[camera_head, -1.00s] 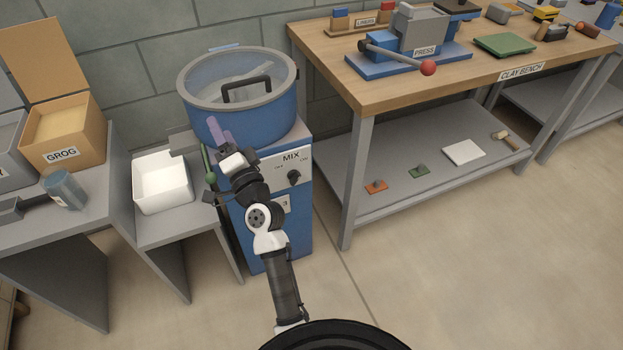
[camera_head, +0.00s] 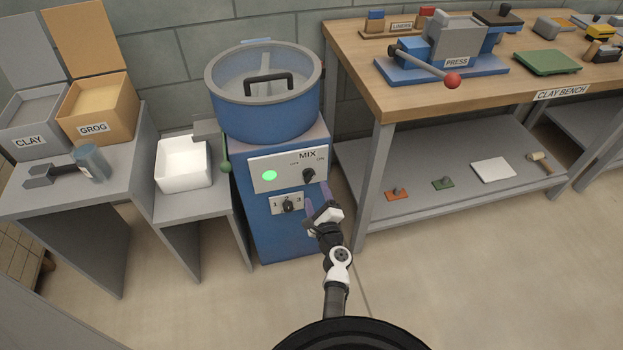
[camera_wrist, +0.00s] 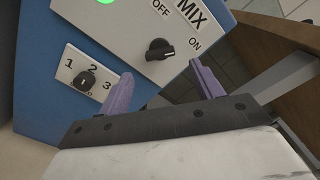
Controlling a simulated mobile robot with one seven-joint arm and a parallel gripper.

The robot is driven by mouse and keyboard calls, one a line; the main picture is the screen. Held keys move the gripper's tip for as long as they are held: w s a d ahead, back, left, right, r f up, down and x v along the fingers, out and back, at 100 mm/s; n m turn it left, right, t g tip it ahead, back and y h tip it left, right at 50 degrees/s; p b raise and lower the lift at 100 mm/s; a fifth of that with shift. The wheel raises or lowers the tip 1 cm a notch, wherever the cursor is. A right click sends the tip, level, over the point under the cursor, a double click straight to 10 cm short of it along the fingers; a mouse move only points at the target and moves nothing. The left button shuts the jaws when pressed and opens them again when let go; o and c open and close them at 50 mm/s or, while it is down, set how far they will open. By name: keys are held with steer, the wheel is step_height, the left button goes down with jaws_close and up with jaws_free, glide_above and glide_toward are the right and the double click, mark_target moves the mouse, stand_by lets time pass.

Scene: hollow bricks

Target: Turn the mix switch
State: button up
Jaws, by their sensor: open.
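The mix switch (camera_head: 308,176) is a black knob on the white MIX panel (camera_head: 286,170) of the blue machine. In the wrist view the mix switch (camera_wrist: 159,49) lies between OFF and ON labels, and its handle appears to point toward ON. A green light (camera_head: 269,175) glows on the panel's left. My gripper (camera_head: 317,196) is open and empty, just below and right of the switch in the head view. In the wrist view my gripper (camera_wrist: 160,72) has its two purple fingers spread, with the knob ahead of the gap. Contact with the knob is not visible.
A numbered selector knob (camera_head: 288,205) sits below the panel. The blue drum (camera_head: 265,112) is above, with a green-knobbed lever (camera_head: 226,166) at left. A white bin (camera_head: 183,163) stands left; the clay bench (camera_head: 375,185) is close on the right.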

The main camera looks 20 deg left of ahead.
mark_target(311, 180)
steer(key=x, duration=0.7)
steer(key=shift+c, duration=0.3)
steer(key=c, duration=0.9)
